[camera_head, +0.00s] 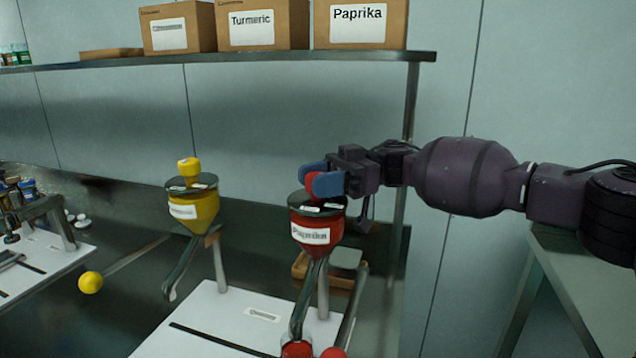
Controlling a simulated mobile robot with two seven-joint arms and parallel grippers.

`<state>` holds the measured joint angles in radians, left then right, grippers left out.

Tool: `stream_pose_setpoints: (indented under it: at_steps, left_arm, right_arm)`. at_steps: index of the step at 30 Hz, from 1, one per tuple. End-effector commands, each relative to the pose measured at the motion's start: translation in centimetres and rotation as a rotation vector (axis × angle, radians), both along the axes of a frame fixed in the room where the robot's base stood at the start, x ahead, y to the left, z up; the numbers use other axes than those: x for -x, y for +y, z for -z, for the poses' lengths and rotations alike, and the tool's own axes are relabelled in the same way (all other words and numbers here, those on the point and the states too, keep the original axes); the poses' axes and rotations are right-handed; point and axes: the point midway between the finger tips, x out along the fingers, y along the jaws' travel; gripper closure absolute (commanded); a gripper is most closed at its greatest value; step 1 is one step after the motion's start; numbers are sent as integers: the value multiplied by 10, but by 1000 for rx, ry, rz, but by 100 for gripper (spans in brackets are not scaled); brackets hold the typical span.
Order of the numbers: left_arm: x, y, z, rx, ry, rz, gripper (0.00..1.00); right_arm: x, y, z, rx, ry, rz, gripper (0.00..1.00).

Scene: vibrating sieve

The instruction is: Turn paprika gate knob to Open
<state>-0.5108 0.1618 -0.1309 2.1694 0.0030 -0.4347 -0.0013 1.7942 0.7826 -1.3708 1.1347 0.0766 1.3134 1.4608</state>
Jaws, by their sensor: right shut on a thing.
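The red paprika hopper (315,249) stands right of centre, with a white "Paprika" label on its front and a dark round lid on top. My right gripper (322,183) comes in from the right above the lid. Its blue fingertips are shut on the red paprika gate knob (312,180), which shows only in part between them. Small white labels lie on the lid, too small to read. The fingers hide part of the knob, so its exact setting cannot be told. My left gripper is not in view.
A yellow hopper (194,213) with a yellow knob (189,167) stands to the left. A yellow ball-ended lever (91,282) sticks out lower left. A shelf (280,60) holds a Turmeric box (262,27) and a Paprika box (361,27). A white board (200,325) lies below.

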Motion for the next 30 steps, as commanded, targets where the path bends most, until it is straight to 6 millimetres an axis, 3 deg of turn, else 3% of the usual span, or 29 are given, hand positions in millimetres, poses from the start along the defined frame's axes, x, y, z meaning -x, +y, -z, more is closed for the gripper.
stream_pose_setpoints:
  at_steps: [13,14,18,30]
  left_arm:
    - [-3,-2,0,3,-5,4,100]
    - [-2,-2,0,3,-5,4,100]
    - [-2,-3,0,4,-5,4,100]
    - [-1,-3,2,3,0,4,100]
  right_arm:
    - [0,0,-3,-4,-3,-8,80]
    - [0,0,-3,-4,-3,-8,51]
    - [0,0,-3,-3,-3,-8,32]
    - [-4,-7,-1,-2,-1,-7,32]
